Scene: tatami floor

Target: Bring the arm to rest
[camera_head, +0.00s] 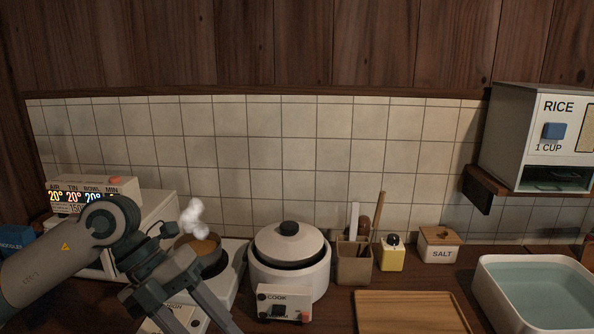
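My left arm comes in from the left edge, and its gripper (198,314) points down and to the right in front of the stove. Its two grey fingers are spread apart, with part of a white control panel showing between them. I see nothing held, though the fingertips run to the bottom edge of the picture. My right arm and gripper are not in view.
A steaming pot (203,250) sits on the stove (232,272) just behind my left gripper. A lidded rice cooker (290,262) stands to the right. A wooden board (410,312), water basin (540,290), salt box (439,246) and rice dispenser (535,125) are farther right.

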